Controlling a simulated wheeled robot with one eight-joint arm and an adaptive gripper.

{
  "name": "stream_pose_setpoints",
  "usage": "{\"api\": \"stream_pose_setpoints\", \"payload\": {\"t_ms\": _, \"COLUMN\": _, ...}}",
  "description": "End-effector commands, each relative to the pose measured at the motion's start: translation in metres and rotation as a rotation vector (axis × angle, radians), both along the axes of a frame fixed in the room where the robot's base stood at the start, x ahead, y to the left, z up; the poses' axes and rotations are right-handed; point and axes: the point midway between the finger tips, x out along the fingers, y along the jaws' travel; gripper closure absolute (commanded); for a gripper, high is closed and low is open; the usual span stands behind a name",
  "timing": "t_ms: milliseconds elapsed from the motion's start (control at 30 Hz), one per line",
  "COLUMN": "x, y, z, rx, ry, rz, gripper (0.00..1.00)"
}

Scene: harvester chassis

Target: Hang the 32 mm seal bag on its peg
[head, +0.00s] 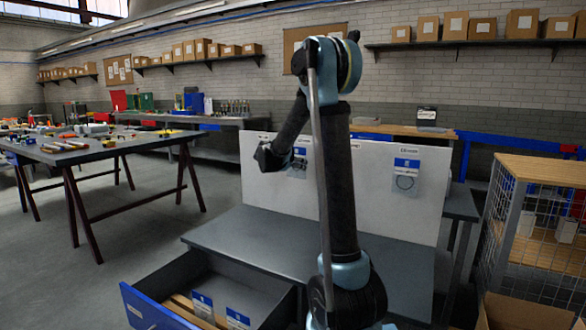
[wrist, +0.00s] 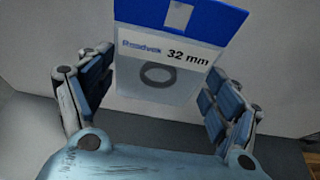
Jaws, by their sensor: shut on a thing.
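The 32 mm seal bag (wrist: 168,60) is clear with a blue-and-white header and a dark ring inside. In the wrist view it stands upright, slightly tilted, between the fingers of my gripper (wrist: 155,75), which is shut on it. A pale panel lies behind it. In the head view my arm reaches in front of a white board (head: 265,185) and hides part of it. A blue-labelled bag (head: 297,168) shows there partly behind the arm; I cannot tell whether it is held or hanging. The peg itself cannot be made out.
Another bag (head: 405,178) hangs on the board's right part. An open blue-fronted drawer (head: 150,308) at the lower left holds more bags (head: 203,304). The grey bench top (head: 240,232) before the board is mostly clear. A wire cage (head: 530,230) and an open carton (head: 525,312) stand at the right.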

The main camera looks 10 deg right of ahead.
Motion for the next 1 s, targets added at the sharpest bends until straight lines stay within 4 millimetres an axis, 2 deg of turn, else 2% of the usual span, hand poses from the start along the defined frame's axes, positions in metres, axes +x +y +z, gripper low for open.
{"api": "stream_pose_setpoints", "payload": {"t_ms": 633, "x": 0.025, "y": -0.021, "z": -0.002, "rx": 0.001, "ry": -0.001, "rz": -0.003, "gripper": 0.41}}
{"api": "stream_pose_setpoints", "payload": {"t_ms": 1000, "x": 0.034, "y": -0.028, "z": -0.010, "rx": 0.000, "ry": 0.000, "rz": -0.002, "gripper": 0.41}}
